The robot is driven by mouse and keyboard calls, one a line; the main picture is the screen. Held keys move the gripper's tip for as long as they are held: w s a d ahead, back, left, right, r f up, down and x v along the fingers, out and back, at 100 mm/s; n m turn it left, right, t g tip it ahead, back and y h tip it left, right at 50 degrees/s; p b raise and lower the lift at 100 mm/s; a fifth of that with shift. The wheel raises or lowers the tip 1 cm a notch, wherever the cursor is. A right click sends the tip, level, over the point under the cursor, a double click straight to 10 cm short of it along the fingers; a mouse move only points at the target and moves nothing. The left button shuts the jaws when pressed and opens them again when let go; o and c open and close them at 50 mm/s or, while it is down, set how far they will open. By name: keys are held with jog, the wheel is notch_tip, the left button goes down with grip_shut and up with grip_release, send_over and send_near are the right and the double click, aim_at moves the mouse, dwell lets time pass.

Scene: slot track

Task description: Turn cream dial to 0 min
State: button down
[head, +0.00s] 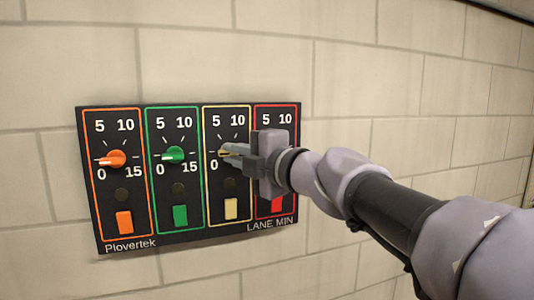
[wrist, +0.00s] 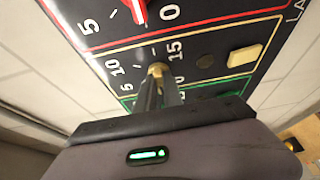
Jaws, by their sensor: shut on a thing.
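The cream dial (wrist: 156,70) is in the cream-framed column of the black panel (head: 191,216). Its 5, 10 and 0 marks show in the head view; its 15 shows in the wrist view. My gripper (head: 231,151) reaches in from the right and is shut on the cream dial. In the wrist view its two fingers (wrist: 159,90) stand on either side of the knob. The fingers cover most of the dial in the head view, and I cannot tell exactly which mark its pointer faces.
An orange dial (head: 115,159) and a green dial (head: 175,155) stand to the left, both pointing left. A red dial (wrist: 137,10) is on the other side, hidden in the head view. A cream button (head: 231,208) sits below. Bare tiled wall surrounds the panel.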

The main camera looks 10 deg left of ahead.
jog(key=c, duration=1.5)
grip_release()
jog(key=v, duration=1.7)
jog(key=shift+s+d, duration=0.15)
